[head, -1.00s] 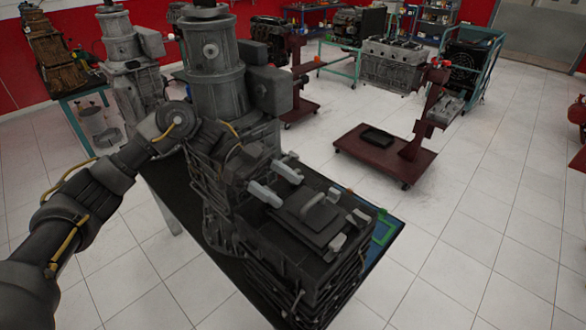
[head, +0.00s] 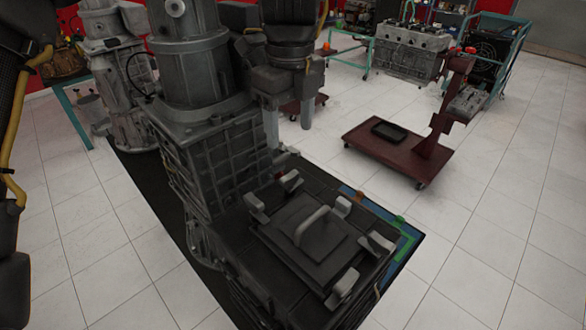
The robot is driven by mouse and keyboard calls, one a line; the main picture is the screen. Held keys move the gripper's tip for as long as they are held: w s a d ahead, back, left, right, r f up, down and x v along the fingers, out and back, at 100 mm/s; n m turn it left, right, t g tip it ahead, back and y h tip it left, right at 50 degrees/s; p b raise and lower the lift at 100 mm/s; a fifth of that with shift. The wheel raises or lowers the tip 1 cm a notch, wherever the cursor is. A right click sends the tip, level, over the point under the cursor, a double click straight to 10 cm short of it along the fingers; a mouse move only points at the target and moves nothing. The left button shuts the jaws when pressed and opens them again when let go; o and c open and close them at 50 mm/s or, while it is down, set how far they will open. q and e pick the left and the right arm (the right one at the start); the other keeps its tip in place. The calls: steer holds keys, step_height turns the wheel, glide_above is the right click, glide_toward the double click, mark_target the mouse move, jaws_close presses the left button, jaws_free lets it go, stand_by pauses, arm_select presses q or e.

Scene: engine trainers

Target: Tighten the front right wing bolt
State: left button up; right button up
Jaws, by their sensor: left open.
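A dark engine block (head: 215,255) stands on a bench. On its top is a square cover plate (head: 290,248) with a grey arched handle (head: 312,226). I cannot tell how tight any is. My left gripper (head: 289,137) hangs from the top of the view, fingers down, open and empty. In the picture it is above the back wing bolt, apart from it. My right gripper is out of view.
A tall grey cylindrical housing (head: 190,60) rises close left of my left gripper. A blue and green mat (head: 405,245) lies along the bench's right edge. A dark red stand (head: 405,155) is on the floor beyond. The tiled floor at right is clear.

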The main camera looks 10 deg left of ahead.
mark_target(290, 175)
arm_select(q)
step_height(290, 175, down, 11)
steer(key=p, duration=0.2)
steer(key=shift+s+r+p, duration=0.1)
steer(key=shift+p, duration=0.25)
steer(key=shift+c, duration=0.3)
steer(key=c, duration=0.9)
